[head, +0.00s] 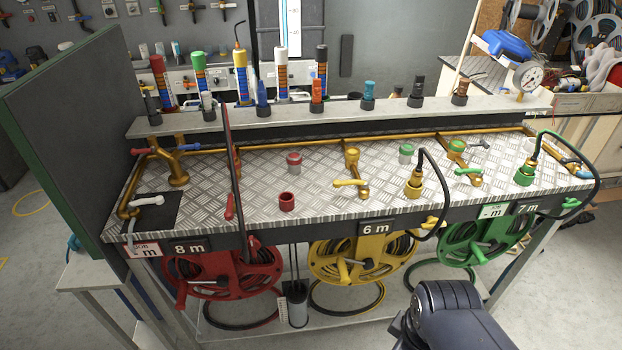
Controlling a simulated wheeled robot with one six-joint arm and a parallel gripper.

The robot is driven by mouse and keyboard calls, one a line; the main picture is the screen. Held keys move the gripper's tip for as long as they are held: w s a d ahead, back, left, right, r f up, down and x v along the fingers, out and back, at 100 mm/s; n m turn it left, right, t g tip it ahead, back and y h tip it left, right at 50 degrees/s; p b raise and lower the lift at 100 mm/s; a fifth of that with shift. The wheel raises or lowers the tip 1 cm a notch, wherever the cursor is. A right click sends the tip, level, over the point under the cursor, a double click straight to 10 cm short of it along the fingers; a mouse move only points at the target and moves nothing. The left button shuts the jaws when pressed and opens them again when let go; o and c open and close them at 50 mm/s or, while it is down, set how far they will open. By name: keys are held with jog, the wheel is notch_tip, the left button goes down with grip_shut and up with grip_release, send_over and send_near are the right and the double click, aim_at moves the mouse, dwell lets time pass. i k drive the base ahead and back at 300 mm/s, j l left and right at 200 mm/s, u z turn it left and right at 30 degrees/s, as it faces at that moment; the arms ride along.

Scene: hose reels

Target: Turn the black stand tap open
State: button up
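The bench has a checker-plate top carrying several brass taps. No tap with a plainly black handle can be picked out for certain. A small dark grey lever (480,144) shows near the back right, behind the tap with a green lever (468,171). A tap with a yellow lever (350,183) stands mid-bench, and a white lever (147,201) is over a black mat at the left. A forked brass fitting (170,165) with red and blue handles stands behind that mat. A dark part of my arm shows at the lower right; my gripper's fingers are not visible.
Red (228,277), yellow (352,268) and green (478,247) hose reels hang under the front edge. A grey shelf (340,117) with several nozzles runs along the back. A dark panel (75,130) closes the left side.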

aim_at(562, 161)
jog(key=z, duration=1.4)
